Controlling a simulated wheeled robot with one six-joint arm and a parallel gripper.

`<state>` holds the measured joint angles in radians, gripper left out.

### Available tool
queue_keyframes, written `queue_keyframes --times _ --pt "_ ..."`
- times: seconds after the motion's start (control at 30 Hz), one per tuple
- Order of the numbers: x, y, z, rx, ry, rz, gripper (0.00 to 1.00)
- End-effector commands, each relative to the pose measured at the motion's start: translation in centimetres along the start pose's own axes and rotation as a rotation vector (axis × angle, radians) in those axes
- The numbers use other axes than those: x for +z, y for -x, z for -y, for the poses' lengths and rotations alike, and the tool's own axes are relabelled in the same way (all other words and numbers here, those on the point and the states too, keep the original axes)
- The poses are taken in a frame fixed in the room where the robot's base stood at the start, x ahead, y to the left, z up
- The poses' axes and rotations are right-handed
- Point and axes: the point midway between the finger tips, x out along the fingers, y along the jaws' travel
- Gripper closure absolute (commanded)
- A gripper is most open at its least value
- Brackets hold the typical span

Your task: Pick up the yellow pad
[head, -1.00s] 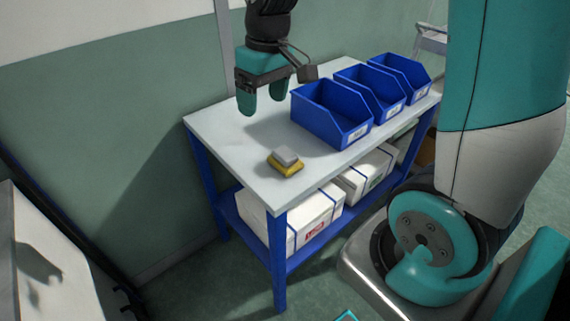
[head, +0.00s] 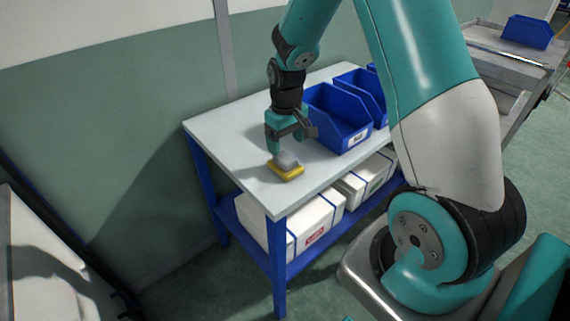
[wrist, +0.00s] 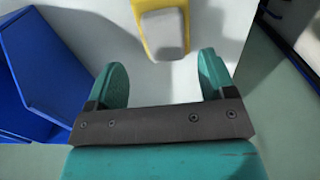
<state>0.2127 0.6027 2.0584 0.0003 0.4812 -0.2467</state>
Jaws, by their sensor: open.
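The yellow pad (head: 285,172) lies on the white tabletop near the table's front corner, with a grey block on top of it. In the wrist view the yellow pad (wrist: 146,35) is at the top, just beyond the fingertips and roughly centred between them. My gripper (head: 281,150) is just above and behind the pad in the head view, pointing down. In the wrist view my gripper (wrist: 163,75) has its two teal fingers wide apart with nothing between them. I cannot tell the exact height of the fingertips above the table.
Blue open bins (head: 338,118) stand on the table to the right of the gripper; one bin (wrist: 50,75) is at the left in the wrist view. The white tabletop (head: 222,130) is clear on the left. White boxes (head: 310,222) sit on the lower shelf.

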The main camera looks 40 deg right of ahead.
Motion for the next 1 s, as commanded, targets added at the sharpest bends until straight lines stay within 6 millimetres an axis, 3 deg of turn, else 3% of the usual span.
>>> queue_keyframes --times 0.33,0.63,0.67,0.8,1.0 --pt "0.3 -4.5 0.7 -0.001 0.000 0.003 0.23" --pt "0.2 -5.2 0.7 0.000 0.000 -0.001 0.23" --pt "0.2 -5.2 0.7 0.000 0.000 -0.001 0.26" --pt "0.2 -5.2 0.7 0.000 0.000 -0.001 0.55" --pt "0.2 -5.2 0.7 0.000 0.000 -0.001 0.60"
